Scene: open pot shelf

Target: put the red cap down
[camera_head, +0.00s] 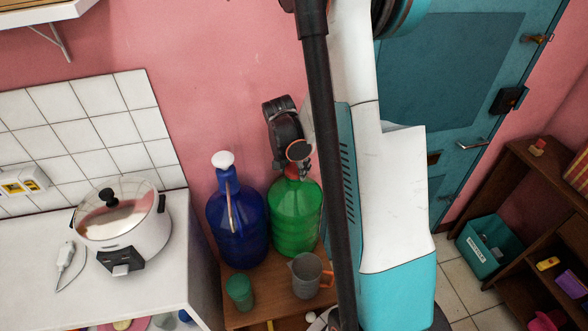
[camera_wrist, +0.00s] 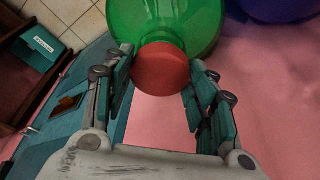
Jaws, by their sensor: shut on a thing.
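My gripper (camera_wrist: 163,62) is shut on the red cap (camera_wrist: 162,72), with one finger on each side of it in the wrist view. The cap is at the neck of the green bottle (camera_wrist: 205,22); I cannot tell whether it sits on the neck or just off it. In the head view the green bottle (camera_head: 295,215) stands on a small wooden table (camera_head: 262,285), with a bit of the red cap (camera_head: 291,170) showing at its top, just below my gripper. My arm hides part of the bottle's right side.
A blue bottle with a white cap (camera_head: 237,220) stands close left of the green one. A green cup (camera_head: 240,292) and a grey mug (camera_head: 306,275) stand in front. A white counter with a cooker (camera_head: 125,225) is at left, shelves (camera_head: 550,215) at right.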

